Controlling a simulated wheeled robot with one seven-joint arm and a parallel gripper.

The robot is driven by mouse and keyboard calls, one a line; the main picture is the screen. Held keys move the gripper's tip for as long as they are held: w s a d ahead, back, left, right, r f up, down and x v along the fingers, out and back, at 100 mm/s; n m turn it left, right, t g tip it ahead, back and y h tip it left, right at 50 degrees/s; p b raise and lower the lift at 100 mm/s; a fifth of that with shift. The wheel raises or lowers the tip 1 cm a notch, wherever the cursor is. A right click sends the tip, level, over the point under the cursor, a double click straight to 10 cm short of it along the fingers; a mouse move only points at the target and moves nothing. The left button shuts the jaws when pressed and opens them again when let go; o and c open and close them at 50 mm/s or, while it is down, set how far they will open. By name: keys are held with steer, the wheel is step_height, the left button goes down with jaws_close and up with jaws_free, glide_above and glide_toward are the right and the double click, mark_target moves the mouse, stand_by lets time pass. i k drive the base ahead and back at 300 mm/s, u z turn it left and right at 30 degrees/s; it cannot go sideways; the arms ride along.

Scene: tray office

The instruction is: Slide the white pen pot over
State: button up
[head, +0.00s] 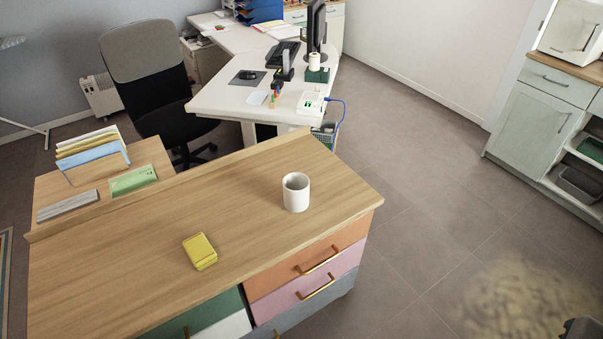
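The white pen pot (296,193) stands upright on the wooden top of a cabinet (150,245), near its right end and back edge. It is a plain white cylinder, open at the top, and no pens show above its rim. Nothing touches it. A dark piece is cut off at the bottom right corner of the head view, and I cannot tell what it is. I cannot make out my gripper in this view.
A yellow box (200,251) lies on the cabinet top, left of and nearer than the pot. Wood is clear between them. A raised wooden strip (180,182) runs along the back edge. Coloured drawers (305,270) with brass handles face front. Open floor (430,210) lies right.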

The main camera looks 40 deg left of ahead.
mark_target(296, 186)
steer(key=u, duration=1.4)
steer(key=k, duration=0.65)
steer(key=z, duration=0.7)
steer(key=i, duration=1)
steer(key=u, duration=1)
steer(key=i, duration=0.95)
steer(key=u, duration=0.9)
